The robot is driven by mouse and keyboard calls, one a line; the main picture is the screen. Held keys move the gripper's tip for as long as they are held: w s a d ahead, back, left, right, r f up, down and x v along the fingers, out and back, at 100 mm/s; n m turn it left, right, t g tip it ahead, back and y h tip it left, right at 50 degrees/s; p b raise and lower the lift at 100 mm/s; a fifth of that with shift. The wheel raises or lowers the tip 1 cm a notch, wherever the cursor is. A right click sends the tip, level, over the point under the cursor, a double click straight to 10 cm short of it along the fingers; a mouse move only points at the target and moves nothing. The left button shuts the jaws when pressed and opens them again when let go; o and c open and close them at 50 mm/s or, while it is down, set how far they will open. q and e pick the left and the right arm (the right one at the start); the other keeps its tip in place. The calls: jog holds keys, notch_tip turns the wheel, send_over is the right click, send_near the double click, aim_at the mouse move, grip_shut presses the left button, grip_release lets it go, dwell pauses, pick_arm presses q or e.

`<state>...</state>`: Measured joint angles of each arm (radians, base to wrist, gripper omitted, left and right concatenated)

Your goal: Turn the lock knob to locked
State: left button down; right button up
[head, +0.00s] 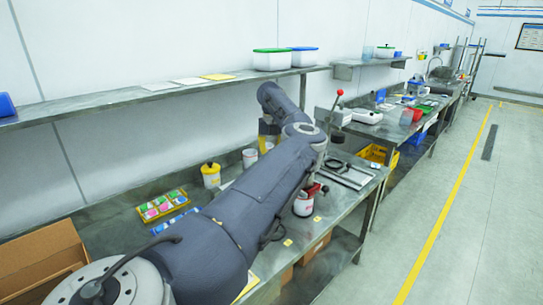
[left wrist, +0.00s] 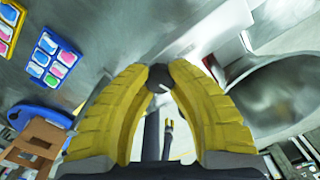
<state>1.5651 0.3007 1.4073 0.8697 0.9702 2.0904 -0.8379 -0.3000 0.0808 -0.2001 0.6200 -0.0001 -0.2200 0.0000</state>
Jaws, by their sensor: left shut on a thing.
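In the left wrist view a small dark round knob (left wrist: 158,77) with a pale mark sits between the tips of my left gripper (left wrist: 158,82). Its yellow fingers are closed on the knob from both sides. A large grey metal rounded body (left wrist: 285,95) fills the right of that view. In the head view my left arm crosses the bench and hides much of the work spot; the knob cannot be made out there.
A red-ball lever (head: 340,93) rises behind my arm. A wall shelf (head: 150,93) runs above. A cardboard box (head: 40,262) is at lower left.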

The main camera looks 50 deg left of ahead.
pick_arm(q)
jog(key=shift+m, duration=1)
jog(key=c, duration=1.1)
grip_release()
jog(key=shift+o, duration=0.2)
jog(key=shift+r, duration=0.1)
notch_tip(320, 180, up, 12)
